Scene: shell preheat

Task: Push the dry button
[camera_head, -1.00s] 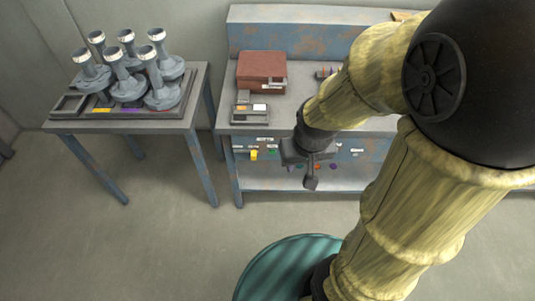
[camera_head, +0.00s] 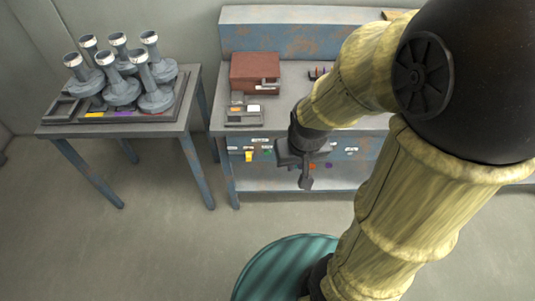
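The front panel of the workbench (camera_head: 240,150) carries a row of small coloured buttons or knobs with white labels. A yellow one (camera_head: 249,156) and a green one (camera_head: 267,152) show left of my gripper (camera_head: 306,181). A red-orange one (camera_head: 312,166) and a purple one (camera_head: 328,167) show to its right. The labels are too small to read, so I cannot tell which is the dry button. My gripper hangs in front of the panel, pointing down, and hides part of the row. It appears empty; its finger gap is not clear.
A reddish-brown box (camera_head: 256,68) and a small grey device (camera_head: 244,117) with orange and white parts stand on the bench. A side table (camera_head: 120,130) at left holds a tray with several grey flanged tubes. Floor between the tables and my base is open.

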